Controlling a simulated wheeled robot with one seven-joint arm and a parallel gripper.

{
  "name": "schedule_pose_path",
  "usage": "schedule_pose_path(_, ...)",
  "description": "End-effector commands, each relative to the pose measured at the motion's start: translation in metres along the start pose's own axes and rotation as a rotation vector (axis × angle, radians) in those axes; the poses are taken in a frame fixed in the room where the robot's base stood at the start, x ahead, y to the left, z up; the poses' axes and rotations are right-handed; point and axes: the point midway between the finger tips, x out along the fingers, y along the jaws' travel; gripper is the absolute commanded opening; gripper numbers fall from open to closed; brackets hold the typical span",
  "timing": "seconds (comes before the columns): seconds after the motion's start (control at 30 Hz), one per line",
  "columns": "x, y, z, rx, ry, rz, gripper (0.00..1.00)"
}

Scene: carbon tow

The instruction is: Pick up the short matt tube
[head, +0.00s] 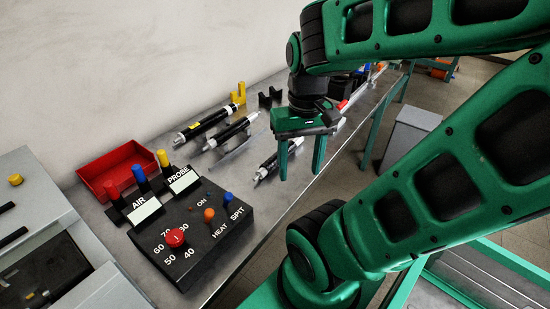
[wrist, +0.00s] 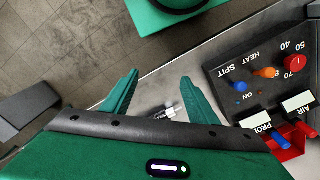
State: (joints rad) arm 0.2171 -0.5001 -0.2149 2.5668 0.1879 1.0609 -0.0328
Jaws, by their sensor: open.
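Three dark tubes with pale metal ends lie on the grey bench. One, with a yellow mark (head: 207,122), lies at the back. A second (head: 232,131) lies just in front of it. A third (head: 268,167) lies nearest the front edge, partly hidden behind my gripper's left finger. I cannot tell surely which is the short matt one. My gripper (head: 300,172) is open and empty, its fingers pointing down at the bench near the third tube. In the wrist view, a pale tube end (wrist: 168,113) shows between the fingers of my gripper (wrist: 158,79); the rest is hidden.
A black control box (head: 190,232) with knobs and a red tray (head: 115,170) stand at the left of the bench (head: 262,215). Yellow (head: 238,93) and black (head: 270,98) holders stand behind the tubes. A grey bin (head: 412,135) stands on the floor.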

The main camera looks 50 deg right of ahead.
Motion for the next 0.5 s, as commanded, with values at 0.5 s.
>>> schedule_pose_path(0.5,-0.009,0.003,-0.084,-0.887,0.007,0.008,0.53)
